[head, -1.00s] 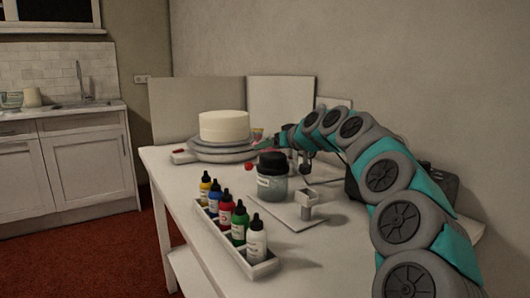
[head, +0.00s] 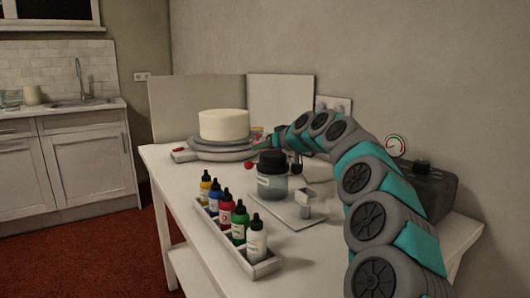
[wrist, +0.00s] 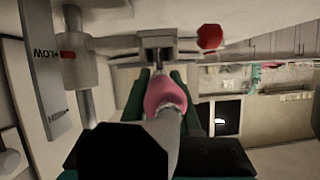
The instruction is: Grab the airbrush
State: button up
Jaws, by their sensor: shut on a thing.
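In the wrist view, the two dark green fingers of my gripper (wrist: 157,88) are closed around a grey object with a pink bulb-like part, which I take to be the airbrush (wrist: 166,97). It lies between the fingers, in front of a grey metal bracket (wrist: 156,44); I cannot tell whether it touches the bracket. In the head view, my gripper (head: 268,140) is at the back of the table, just right of the cake, and the airbrush is mostly hidden there.
A white cake (head: 223,124) stands on a grey turntable (head: 215,154). A dark-lidded jar (head: 272,185), a small stand (head: 304,208) and a tray (head: 265,268) of several paint bottles (head: 257,240) are in front. A dark compressor (head: 428,185) with a gauge (head: 396,145) is right of my arm.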

grip_shut()
notch_tip(320, 180, up, 8)
jog(key=p, duration=0.4)
jog(key=shift+r, duration=0.25)
jog(key=shift+w+d+r, duration=0.1)
jog(key=shift+r, duration=0.55)
